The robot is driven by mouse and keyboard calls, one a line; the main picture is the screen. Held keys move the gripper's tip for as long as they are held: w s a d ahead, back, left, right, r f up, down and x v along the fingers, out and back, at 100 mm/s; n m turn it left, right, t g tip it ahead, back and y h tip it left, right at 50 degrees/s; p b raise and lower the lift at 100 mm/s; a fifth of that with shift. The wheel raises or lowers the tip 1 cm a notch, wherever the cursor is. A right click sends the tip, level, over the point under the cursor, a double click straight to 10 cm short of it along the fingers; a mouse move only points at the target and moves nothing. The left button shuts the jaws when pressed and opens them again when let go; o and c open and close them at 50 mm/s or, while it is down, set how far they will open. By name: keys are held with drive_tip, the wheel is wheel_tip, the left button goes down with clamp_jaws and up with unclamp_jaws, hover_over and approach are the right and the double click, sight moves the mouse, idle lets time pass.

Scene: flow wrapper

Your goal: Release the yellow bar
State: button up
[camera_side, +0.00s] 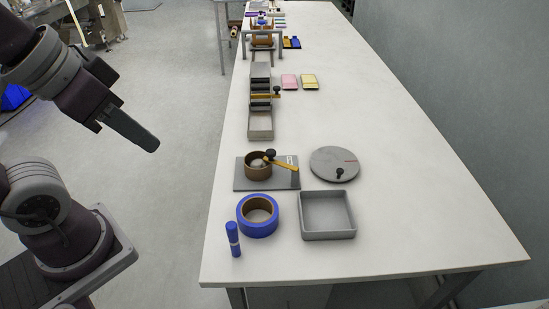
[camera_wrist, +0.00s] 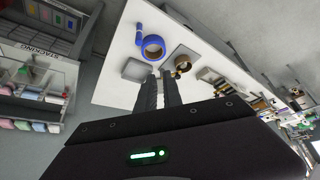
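Two yellow bars show in the side view. One yellow bar (camera_side: 263,96) with a black knob lies across the grey flow wrapper (camera_side: 260,126). The other yellow bar (camera_side: 285,165) with a black knob lies at the brown cup (camera_side: 258,170) on a grey plate. The pictures do not settle which one the task means. My gripper (camera_side: 151,146) is off the left side of the table, well apart from both bars. In the wrist view my gripper (camera_wrist: 159,75) has its two dark fingers close together, with nothing seen between them.
On the near table are a blue ring (camera_side: 258,230), a blue cylinder (camera_side: 233,240), a grey tray (camera_side: 328,236) and a round grey disc (camera_side: 334,153). Pink (camera_side: 290,82) and yellow (camera_side: 310,82) pads lie beside the wrapper. The table's right side is clear.

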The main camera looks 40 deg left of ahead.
drive_tip(key=shift+n+g+h, duration=0.4)
drive_tip(key=shift+n+g, duration=0.1)
drive_tip(key=shift+n, duration=0.1)
drive_tip(key=w+f, duration=0.1)
drive_tip(key=w, duration=0.2)
drive_tip(key=w+f, duration=0.1)
drive_tip(key=w, duration=0.3)
drive_tip(key=w+f, duration=0.2)
drive_tip(key=w, duration=0.2)
drive_tip(key=shift+d, duration=0.35)
clamp_jaws()
drive_tip(key=w+a+f+n+y, duration=0.1)
drive_tip(key=w+a+f+y, duration=0.1)
drive_tip(key=w+f, duration=0.8)
drive_tip(key=shift+a+f+n, duration=0.15)
drive_tip(key=shift+f+n, duration=0.15)
drive_tip(key=shift+f, duration=0.05)
drive_tip(key=w+a+f, duration=0.2)
drive_tip(key=w+f, duration=0.5)
drive_tip(key=f, duration=0.2)
drive_tip(key=shift+w+f, duration=0.15)
